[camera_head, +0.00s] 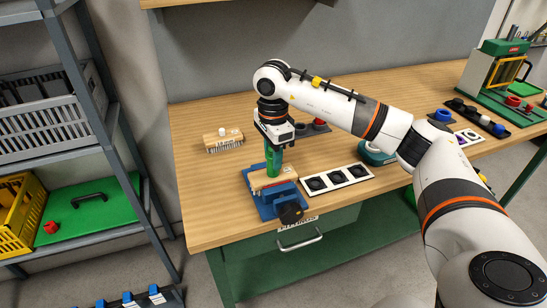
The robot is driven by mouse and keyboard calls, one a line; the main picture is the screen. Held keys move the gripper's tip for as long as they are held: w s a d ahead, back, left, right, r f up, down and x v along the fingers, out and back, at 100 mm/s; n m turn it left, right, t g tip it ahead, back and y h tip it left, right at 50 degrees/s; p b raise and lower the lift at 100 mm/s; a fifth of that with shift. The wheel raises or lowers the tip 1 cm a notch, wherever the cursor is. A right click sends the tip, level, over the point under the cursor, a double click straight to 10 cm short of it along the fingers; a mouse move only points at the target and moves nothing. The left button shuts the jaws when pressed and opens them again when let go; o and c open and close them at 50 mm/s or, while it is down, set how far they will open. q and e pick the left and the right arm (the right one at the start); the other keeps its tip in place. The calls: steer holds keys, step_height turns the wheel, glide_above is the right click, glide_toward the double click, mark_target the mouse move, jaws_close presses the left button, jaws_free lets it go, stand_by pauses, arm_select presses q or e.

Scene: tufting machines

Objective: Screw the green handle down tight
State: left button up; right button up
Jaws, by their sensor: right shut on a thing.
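The green handle (273,162) stands upright over a wooden block (262,182) that is held in a blue vise (255,199) near the bench's front edge. My right gripper (274,147) points straight down and is shut on the top of the green handle. The handle's lower end meets the block's top; the thread between them is hidden. My left gripper is not in view.
A wooden brush block with bristles (224,140) lies to the left on the workbench (200,190). A white strip with dark round sockets (338,180) lies to the right. A green and yellow machine (494,75) stands at the far right. Grey shelves (110,130) stand left of the bench.

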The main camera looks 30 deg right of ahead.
steer(key=o, duration=0.8)
steer(key=shift+c, duration=0.2)
step_height(320, 180, up, 10)
steer(key=p, duration=0.7)
